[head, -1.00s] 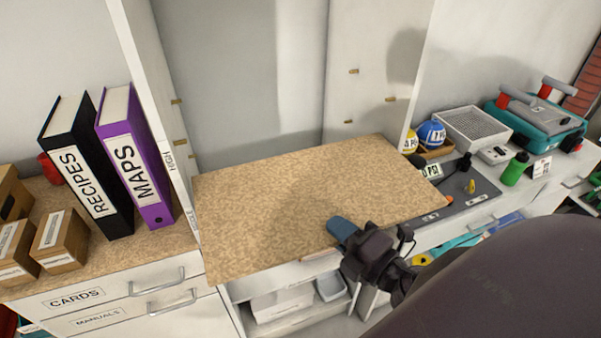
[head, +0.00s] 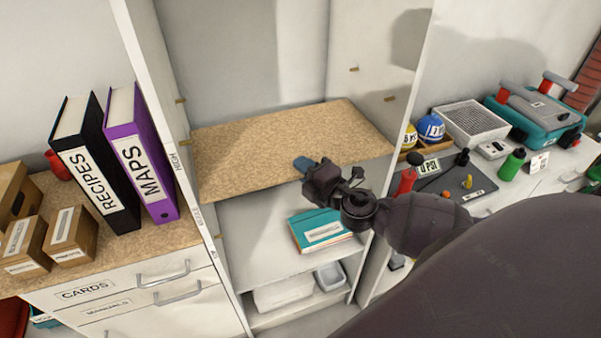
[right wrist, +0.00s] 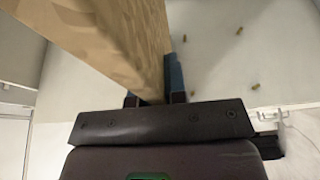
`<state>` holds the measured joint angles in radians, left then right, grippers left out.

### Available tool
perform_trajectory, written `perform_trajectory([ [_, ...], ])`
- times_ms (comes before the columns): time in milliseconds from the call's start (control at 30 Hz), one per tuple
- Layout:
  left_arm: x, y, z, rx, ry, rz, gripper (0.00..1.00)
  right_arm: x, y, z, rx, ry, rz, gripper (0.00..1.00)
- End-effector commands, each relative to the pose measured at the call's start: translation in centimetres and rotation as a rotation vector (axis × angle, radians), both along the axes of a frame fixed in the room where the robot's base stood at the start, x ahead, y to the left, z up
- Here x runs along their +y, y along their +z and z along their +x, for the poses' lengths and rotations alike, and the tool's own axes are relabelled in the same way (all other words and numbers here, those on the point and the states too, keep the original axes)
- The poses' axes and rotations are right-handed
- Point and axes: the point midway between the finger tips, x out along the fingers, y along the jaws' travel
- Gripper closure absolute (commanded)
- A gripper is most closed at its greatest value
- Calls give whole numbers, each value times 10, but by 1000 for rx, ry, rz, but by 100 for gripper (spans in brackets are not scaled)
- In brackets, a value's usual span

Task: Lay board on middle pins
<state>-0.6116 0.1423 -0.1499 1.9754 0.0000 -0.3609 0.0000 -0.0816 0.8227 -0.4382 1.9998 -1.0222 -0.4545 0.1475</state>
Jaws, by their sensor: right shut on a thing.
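The speckled tan board (head: 285,143) lies between the two side panels of the tall white shelf unit (head: 240,55). My right gripper (head: 304,165) is shut on its front edge. In the right wrist view the board (right wrist: 115,40) runs away from between the fingers (right wrist: 158,98). Brass pins show above the board on the right panel (head: 390,99) and the left panel (head: 181,100). Several pins show beside the board in the wrist view (right wrist: 239,31). Whether the board touches any pins is hidden. My left gripper is out of view.
Below the board, a teal book (head: 318,230) lies on a lower shelf, with white bins (head: 285,290) beneath. Recipes (head: 85,165) and Maps (head: 140,160) binders stand left of the unit. The right counter holds a red bottle (head: 408,176), a green bottle (head: 512,164) and other items.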

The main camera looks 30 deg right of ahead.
Motion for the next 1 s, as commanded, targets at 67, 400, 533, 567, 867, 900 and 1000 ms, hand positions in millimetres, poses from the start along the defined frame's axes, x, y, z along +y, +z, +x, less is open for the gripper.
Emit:
perform_trajectory([
  [67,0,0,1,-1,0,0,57,-2,2,10,-5,0,-1,100],
  [400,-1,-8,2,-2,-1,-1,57,-4,-7,17,-3,1,-2,100],
  [533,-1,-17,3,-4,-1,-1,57,-4,-21,17,-3,1,-2,100],
  [567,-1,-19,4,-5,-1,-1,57,-4,-24,17,-3,1,-3,100],
  [867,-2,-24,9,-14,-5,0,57,-4,-34,17,-4,0,0,100],
  [900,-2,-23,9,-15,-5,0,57,-4,-33,17,-4,0,0,100],
  [1000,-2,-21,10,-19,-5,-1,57,-4,-33,17,-4,0,0,100],
])
